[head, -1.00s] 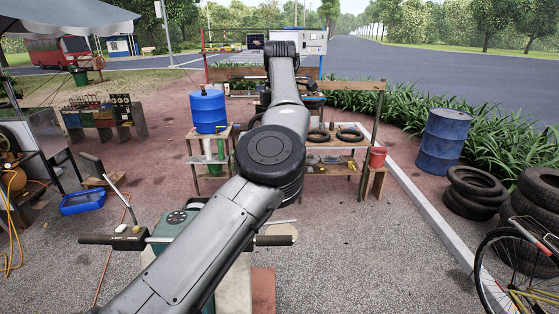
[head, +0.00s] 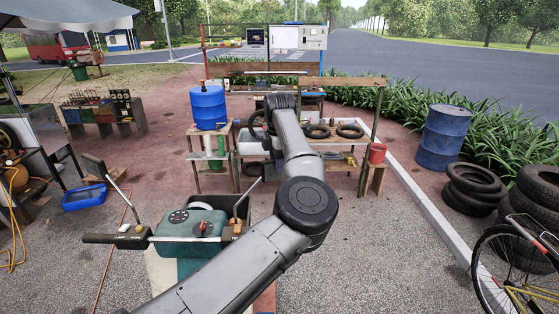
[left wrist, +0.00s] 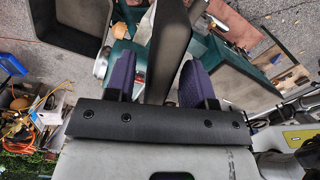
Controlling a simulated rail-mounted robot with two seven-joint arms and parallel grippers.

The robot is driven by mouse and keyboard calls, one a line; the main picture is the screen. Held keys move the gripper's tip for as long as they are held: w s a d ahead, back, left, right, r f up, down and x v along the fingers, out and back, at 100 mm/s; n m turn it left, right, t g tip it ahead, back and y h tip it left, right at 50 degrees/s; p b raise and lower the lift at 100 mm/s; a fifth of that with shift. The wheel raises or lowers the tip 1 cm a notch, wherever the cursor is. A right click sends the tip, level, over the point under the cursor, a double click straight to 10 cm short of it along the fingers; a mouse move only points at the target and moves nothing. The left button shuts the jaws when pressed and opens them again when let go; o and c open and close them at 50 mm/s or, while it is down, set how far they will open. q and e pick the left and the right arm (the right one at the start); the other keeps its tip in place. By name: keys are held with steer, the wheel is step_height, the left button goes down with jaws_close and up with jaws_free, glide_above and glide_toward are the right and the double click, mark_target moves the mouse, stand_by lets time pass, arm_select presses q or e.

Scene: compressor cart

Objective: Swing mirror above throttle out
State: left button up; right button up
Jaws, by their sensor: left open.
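The teal compressor cart (head: 190,226) has a handlebar with a mirror on a stalk at each side. The throttle grip is hidden behind my left arm. My right gripper is not in view.
The other mirror (head: 94,165) stands over the left grip (head: 100,238). Behind the cart are a wooden shelf stand (head: 330,143) and a blue drum (head: 209,108). A blue tray (head: 84,197) lies left; tyres (head: 475,190) and a bicycle (head: 510,270) stand right.

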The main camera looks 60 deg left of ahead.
arm_select(q)
jaws_close()
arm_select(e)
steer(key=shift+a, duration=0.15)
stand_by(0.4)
